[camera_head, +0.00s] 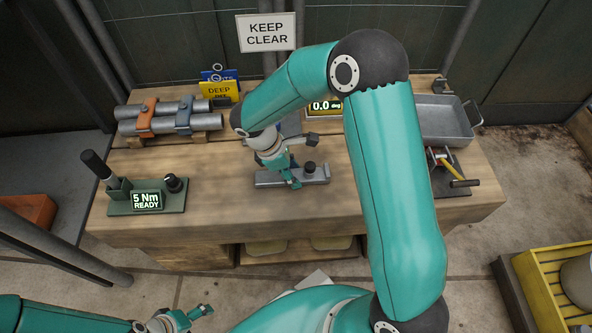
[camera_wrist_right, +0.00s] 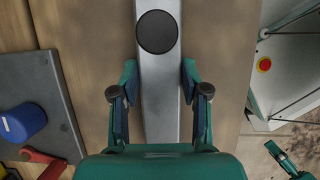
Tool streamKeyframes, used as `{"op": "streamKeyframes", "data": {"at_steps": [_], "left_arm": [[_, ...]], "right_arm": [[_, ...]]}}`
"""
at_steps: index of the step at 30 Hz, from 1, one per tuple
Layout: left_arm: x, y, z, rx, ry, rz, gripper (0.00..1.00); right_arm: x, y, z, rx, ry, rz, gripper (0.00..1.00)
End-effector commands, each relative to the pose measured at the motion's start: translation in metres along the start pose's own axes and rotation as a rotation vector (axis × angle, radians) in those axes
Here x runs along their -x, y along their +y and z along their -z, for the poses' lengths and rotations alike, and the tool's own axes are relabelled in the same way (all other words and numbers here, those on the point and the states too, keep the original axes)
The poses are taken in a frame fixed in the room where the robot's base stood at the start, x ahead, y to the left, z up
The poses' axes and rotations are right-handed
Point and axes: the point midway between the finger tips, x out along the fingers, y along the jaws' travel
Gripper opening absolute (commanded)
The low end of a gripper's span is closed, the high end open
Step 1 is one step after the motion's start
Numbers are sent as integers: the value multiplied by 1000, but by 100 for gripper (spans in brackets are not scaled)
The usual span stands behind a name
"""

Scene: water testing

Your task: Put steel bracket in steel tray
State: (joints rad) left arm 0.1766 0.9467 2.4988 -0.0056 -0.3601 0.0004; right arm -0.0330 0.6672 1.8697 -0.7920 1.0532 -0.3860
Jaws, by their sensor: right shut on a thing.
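The steel bracket (camera_head: 310,175) is a long flat grey bar with a round black knob on top. It is at the middle of the wooden bench, near its front. My right gripper (camera_head: 290,180) is over the bar from above, shut on it left of the knob. In the wrist view the fingers (camera_wrist_right: 160,95) flank both long edges of the bracket (camera_wrist_right: 160,70). I cannot tell whether the bracket touches the bench. The steel tray (camera_head: 443,138) is an empty-looking grey pan at the back right, partly hidden by my right arm. My left gripper (camera_head: 190,318) is low at the bottom left, away from the bench.
A torque stand reading "5 Nm READY" (camera_head: 146,200) is at the front left. Clamped pipes (camera_head: 170,118) lie behind it. A plate with a yellow-and-red tool (camera_head: 450,172) is in front of the tray. An angle display (camera_head: 326,106) stands at the back. Bare bench surrounds the bracket.

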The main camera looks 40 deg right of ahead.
Motion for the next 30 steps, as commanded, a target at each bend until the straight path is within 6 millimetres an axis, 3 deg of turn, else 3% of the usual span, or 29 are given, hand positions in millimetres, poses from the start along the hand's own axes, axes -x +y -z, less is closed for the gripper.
{"op": "streamKeyframes", "data": {"at_steps": [5,6,9,22,30], "left_arm": [[-2,-1,0,0,0,0,75],[-1,0,0,0,0,0,75],[-1,0,0,0,0,0,75],[2,1,0,0,0,0,75],[20,7,0,0,0,0,75]], "right_arm": [[-2,0,1,0,0,-1,0],[-1,0,1,0,0,-1,52],[-1,0,1,0,0,0,69],[5,0,0,1,1,-2,70],[50,1,-1,0,3,-4,70]]}}
